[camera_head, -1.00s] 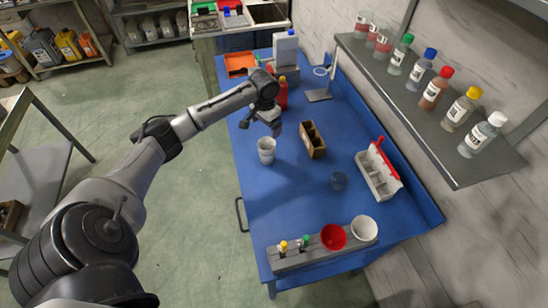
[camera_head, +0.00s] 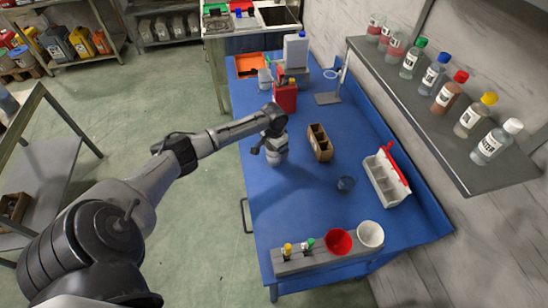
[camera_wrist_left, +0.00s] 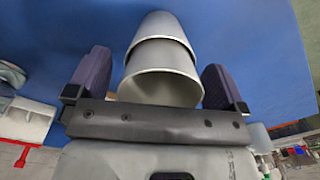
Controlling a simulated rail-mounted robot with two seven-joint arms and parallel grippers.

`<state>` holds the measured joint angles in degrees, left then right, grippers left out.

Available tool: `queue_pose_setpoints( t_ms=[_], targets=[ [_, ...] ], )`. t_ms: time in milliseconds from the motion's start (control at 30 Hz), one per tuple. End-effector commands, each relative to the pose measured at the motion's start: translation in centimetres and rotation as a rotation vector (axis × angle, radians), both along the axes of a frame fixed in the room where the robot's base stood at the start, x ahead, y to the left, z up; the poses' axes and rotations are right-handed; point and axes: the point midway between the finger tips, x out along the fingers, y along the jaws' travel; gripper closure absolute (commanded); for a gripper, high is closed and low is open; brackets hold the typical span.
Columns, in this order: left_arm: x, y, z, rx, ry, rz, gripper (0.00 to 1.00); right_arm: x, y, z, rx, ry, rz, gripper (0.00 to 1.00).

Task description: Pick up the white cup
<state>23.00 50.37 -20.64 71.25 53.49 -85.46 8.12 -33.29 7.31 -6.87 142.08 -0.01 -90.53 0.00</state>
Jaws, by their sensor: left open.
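The white cup (camera_head: 278,158) stands on the blue table, partly hidden behind my left gripper (camera_head: 268,147) in the head view. In the left wrist view the cup (camera_wrist_left: 160,55) lies between the two dark fingers of the left gripper (camera_wrist_left: 157,82), its open rim facing the camera. The fingers are open, one on each side of the cup, with blue table showing in the gaps. My right gripper is not in view.
A brown divided box (camera_head: 320,142) stands close to the right of the cup. A red container (camera_head: 285,97) stands behind.

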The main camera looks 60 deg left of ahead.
Motion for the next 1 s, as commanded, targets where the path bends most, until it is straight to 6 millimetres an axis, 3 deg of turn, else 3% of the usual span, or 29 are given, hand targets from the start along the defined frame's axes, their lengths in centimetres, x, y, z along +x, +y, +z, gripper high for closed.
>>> queue_pose_setpoints(
  t_ms=[133,400,900,1000],
  targets=[
    [-0.03,-0.03,-1.08,0.000,0.001,0.000,0.02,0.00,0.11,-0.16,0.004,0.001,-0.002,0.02],
    [-0.01,0.01,-1.21,0.001,0.000,0.000,0.02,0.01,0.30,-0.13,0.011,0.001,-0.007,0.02],
    [-0.01,0.02,-1.18,0.001,0.000,0.000,0.49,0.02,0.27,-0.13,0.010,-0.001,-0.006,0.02],
    [-0.02,0.03,-1.17,0.001,-0.001,0.000,0.51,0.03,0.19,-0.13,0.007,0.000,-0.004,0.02]
  ],
)
